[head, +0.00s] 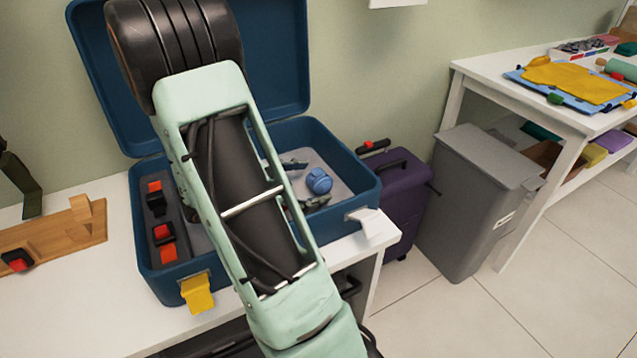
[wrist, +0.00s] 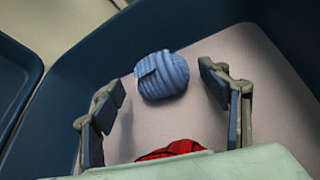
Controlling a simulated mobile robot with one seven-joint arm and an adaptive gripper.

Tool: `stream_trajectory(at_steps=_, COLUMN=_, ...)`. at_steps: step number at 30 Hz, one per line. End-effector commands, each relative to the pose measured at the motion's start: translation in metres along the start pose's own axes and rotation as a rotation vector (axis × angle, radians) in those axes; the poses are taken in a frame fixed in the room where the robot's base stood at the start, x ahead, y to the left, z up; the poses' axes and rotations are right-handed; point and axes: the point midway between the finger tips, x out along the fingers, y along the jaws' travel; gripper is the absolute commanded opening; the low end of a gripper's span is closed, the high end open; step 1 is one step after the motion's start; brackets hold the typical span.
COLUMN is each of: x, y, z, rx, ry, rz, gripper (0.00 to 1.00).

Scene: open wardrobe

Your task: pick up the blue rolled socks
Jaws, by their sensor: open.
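The blue rolled socks (head: 319,181) lie on the pale floor of the open blue case (head: 345,212), toward its right side. In the wrist view the blue rolled socks (wrist: 162,75) sit ahead of my fingertips, roughly centred between them and apart from both. My gripper (wrist: 158,90) is open and empty, with a finger on each side. In the head view my gripper (head: 305,183) is partly hidden behind my arm, inside the case close to the socks. My arm hides much of the case's middle.
A red patterned item (wrist: 175,149) lies on the case floor near my gripper's base. The case's wall (wrist: 75,80) rises beyond the socks. Black and red items (head: 160,235) fill a left compartment. A purple suitcase (head: 402,195) and grey bin (head: 470,195) stand to the right.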

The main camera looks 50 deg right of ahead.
Motion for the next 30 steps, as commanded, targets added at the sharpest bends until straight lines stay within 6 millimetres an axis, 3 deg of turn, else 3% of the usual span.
stream_trajectory(at_steps=2, x=0.0, y=0.0, z=0.0, rx=0.0, ry=0.0, rz=0.0, gripper=0.69)
stream_trajectory(at_steps=14, x=-0.001, y=0.0, z=0.0, rx=0.0, ry=-0.001, rz=0.0, gripper=0.27)
stream_trajectory(at_steps=23, x=-0.002, y=0.001, z=0.002, rx=0.001, ry=-0.001, rz=0.001, gripper=0.26)
stream_trajectory(at_steps=30, x=-0.011, y=0.009, z=0.025, rx=0.004, ry=-0.001, rz=0.002, gripper=0.26)
